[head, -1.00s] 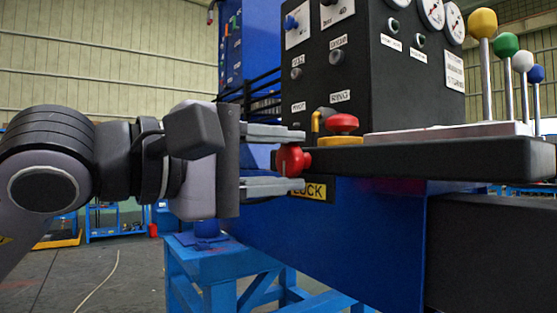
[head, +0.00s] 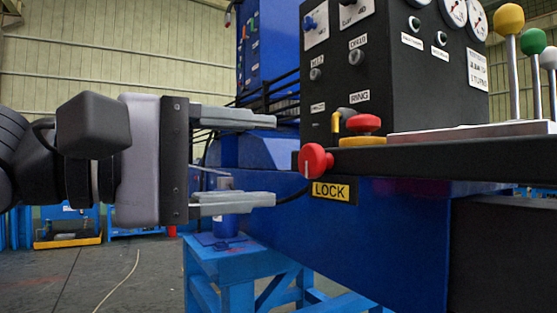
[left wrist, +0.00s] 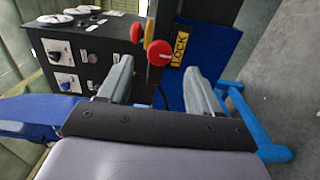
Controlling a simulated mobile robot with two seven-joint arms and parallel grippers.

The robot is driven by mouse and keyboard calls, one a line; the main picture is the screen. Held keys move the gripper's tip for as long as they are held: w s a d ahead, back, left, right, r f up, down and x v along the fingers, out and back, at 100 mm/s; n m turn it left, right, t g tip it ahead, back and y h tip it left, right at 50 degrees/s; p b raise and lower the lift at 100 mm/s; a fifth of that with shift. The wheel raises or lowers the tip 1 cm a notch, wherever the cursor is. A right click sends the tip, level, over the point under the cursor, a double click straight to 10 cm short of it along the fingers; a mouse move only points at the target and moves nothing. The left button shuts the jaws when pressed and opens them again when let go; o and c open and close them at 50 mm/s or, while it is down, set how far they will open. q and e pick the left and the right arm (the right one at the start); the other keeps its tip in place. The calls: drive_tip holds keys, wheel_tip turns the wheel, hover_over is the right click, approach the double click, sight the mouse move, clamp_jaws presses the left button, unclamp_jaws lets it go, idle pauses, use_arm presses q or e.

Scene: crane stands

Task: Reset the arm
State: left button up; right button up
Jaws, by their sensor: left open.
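My left gripper (head: 272,160) is open and empty in the head view, its two grey fingers pointing right. The red knob (head: 316,161) is on the left end of the black console ledge, just beyond the fingertips and apart from them. A yellow LOCK label (head: 331,190) sits below the knob. In the left wrist view, the fingers of my left gripper (left wrist: 158,78) are spread, with the red knob (left wrist: 160,52) ahead, between their lines. My right gripper is not in view.
A red mushroom button (head: 363,124) stands on the ledge. A black panel (head: 400,80) with gauges and switches rises behind it. Levers with yellow (head: 509,19) and green (head: 533,41) balls stand at right. A blue stand (head: 240,265) is below. Floor at left is open.

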use_arm(q)
drive_tip(key=shift+s+a, duration=0.3)
drive_tip(key=shift+a, duration=0.1)
